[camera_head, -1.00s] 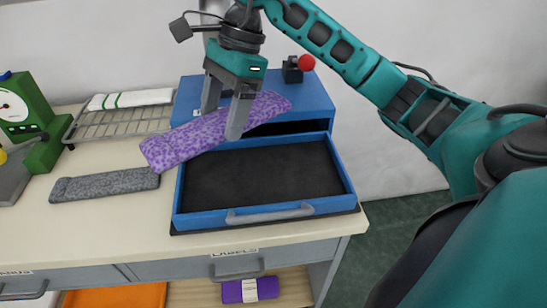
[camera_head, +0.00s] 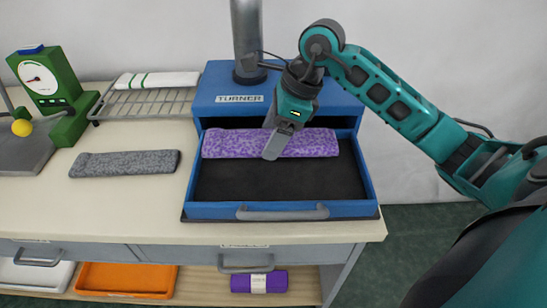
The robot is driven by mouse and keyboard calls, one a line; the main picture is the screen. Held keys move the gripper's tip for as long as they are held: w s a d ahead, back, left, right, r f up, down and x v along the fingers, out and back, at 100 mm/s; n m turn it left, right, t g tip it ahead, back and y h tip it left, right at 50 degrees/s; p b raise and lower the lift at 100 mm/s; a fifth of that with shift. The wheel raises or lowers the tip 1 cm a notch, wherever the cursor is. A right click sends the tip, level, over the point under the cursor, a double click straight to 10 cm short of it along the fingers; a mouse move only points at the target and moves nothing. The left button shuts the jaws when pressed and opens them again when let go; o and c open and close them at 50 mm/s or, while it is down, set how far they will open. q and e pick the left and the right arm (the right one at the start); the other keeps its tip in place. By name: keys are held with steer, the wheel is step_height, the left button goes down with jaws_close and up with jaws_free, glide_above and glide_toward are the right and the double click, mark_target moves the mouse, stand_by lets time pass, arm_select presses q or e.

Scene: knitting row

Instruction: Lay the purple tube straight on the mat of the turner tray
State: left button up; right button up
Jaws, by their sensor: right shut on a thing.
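The purple speckled tube (camera_head: 222,143) runs straight left to right across the back part of the turner tray (camera_head: 220,211). My right gripper (camera_head: 280,138) is shut on it near its middle, pointing down, with a finger in front of it. The tube is level and parallel to the tray's front edge. I cannot tell whether it rests on the mat or is held just above. The black mat (camera_head: 290,182) is bare in front of the tube. The blue turner (camera_head: 216,88) stands behind the pulled-out tray. My left gripper is not in view.
A grey tube (camera_head: 125,163) lies on the table left of the tray. A wire rack (camera_head: 150,103) with a white, green-striped tube (camera_head: 158,80) and a green dial gauge (camera_head: 43,80) stand farther left. A grey post (camera_head: 247,40) rises at the turner. The table's front is clear.

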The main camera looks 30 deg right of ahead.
mark_target(267, 169)
steer(key=shift+f, duration=3.35)
steer(key=shift+f+b, duration=0.2)
steer(key=shift+b, duration=0.15)
steer(key=o, duration=1)
steer(key=shift+r, duration=0.1)
steer(key=v, duration=1.1)
steer(key=shift+r+p, duration=0.25)
steer(key=shift+p, duration=0.15)
steer(key=shift+s+d+r, duration=0.15)
steer(key=shift+r, duration=0.2)
